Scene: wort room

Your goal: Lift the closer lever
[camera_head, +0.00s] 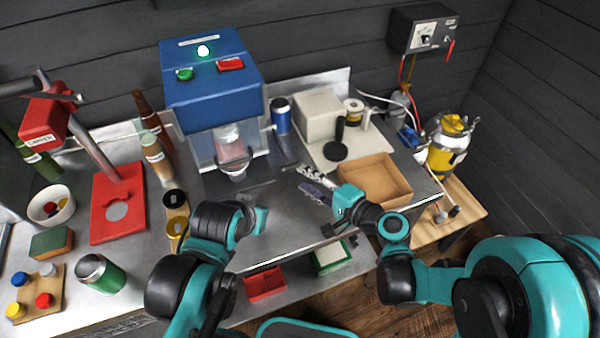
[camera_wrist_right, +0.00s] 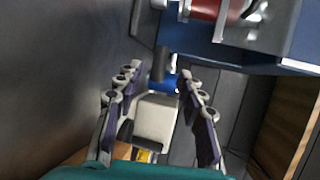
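My right gripper (camera_head: 308,184) is over the front of the steel bench, right of the blue machine (camera_head: 217,82). In the right wrist view its fingers (camera_wrist_right: 158,100) are spread, with nothing between them. The blue machine has a green and a red button, a clear front and a thin lever (camera_head: 271,127) on its right side. A second upright black handle (camera_head: 340,127) stands by the pale box (camera_head: 318,115). No label shows which is the closer lever. My right gripper is apart from both. My left gripper (camera_head: 258,217) is low over the bench front; its finger opening is unclear.
A blue can (camera_head: 281,116) stands between the machine and the pale box. A red capper (camera_head: 117,202) and bottles stand left. Red (camera_head: 265,284) and green (camera_head: 333,256) bins are below the bench front.

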